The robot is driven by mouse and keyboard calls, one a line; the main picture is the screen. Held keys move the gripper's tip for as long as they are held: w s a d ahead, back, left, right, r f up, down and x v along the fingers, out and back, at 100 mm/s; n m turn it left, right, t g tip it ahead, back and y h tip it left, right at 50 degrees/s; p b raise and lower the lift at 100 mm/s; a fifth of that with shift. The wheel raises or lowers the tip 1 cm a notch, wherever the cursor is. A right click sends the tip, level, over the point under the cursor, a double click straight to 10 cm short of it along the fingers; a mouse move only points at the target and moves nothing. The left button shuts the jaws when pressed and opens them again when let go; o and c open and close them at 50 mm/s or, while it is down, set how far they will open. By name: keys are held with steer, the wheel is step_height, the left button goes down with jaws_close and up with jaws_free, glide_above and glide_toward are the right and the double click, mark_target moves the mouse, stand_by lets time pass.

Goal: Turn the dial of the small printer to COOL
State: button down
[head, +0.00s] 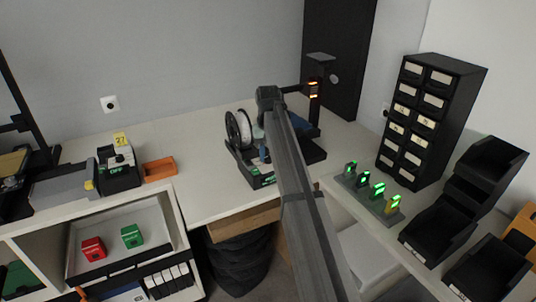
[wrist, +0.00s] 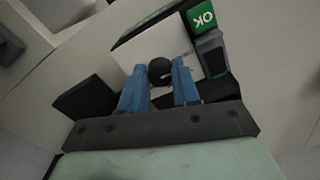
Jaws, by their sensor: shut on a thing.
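The small printer (head: 262,181) stands on the white bench beside a filament spool, with a green lit label low on its front. My arm crosses in front and hides part of it. The dial's marks and pointer cannot be read. In the head view, my gripper (head: 263,153) is small and partly hidden.
A white spool (head: 238,130) stands close to the printer on the left. Green-lit pieces (head: 377,190) stand on a grey strip to the right, before a black drawer cabinet (head: 428,118).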

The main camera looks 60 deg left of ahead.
mark_target(269, 157)
steer(key=shift+n, duration=0.5)
steer(key=c, duration=0.8)
jaws_free()
step_height(269, 157, up, 14)
steer(key=shift+f, duration=0.1)
stand_by(0.5)
